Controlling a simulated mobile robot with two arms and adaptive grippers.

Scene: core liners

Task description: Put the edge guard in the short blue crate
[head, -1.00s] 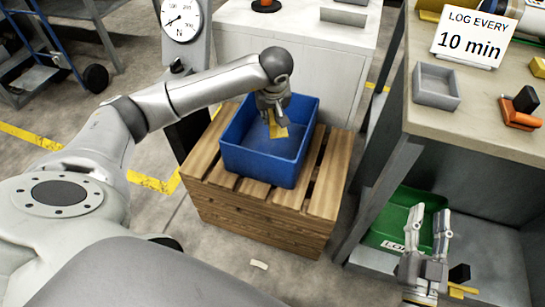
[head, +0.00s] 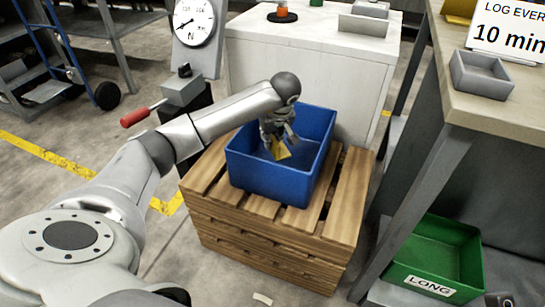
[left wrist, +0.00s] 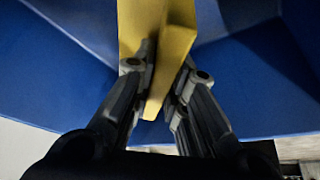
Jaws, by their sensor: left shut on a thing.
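The blue crate (head: 268,184) stands on a wooden pallet stack in the head view. My left gripper (head: 277,146) reaches into its opening from above. It is shut on the yellow edge guard (head: 281,151), which hangs inside the crate's walls. In the left wrist view the edge guard (left wrist: 155,60) is an angled yellow strip between the two fingers, with blue crate walls (left wrist: 50,75) around it. I cannot tell whether the guard touches the crate floor. My right gripper is not in view.
The wooden pallet stack (head: 270,245) bears the crate. A green crate labelled LONG (head: 432,262) sits on a low shelf at the right. A workbench (head: 450,90) with a grey tray (head: 482,75) stands above it.

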